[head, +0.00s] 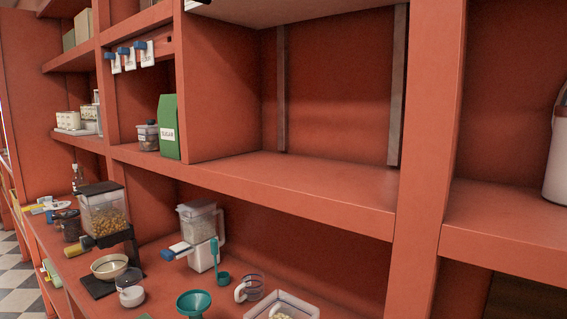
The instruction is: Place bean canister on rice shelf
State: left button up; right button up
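Neither of my grippers shows in the head view. A tall pale canister (556,160) stands on the right shelf (500,225), cut off by the right picture edge; no label on it is visible, so I cannot tell whether it is the bean canister. A clear dispenser (105,216) with brown, bean-like pieces stands on the lower counter at left. The wide middle shelf (300,187) is empty. No rice label is readable on any shelf, so I cannot tell which is the rice shelf.
Red upright posts (425,160) divide the shelves. A green sugar bag (168,127) and a small jar (148,136) stand left of the empty shelf. The lower counter holds a bowl (109,267), a blender-like jug (202,235), a teal funnel (193,303) and a clear bin (283,303).

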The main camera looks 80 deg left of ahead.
aim_at(136, 146)
jog(key=k+j, duration=0.3)
jog(key=k, duration=0.15)
jog(key=k+j+u, duration=0.1)
jog(key=k+j, duration=0.15)
jog(key=k, duration=0.15)
jog(key=k+j+u, duration=0.45)
jog(key=k+j, duration=0.05)
jog(key=j, duration=0.1)
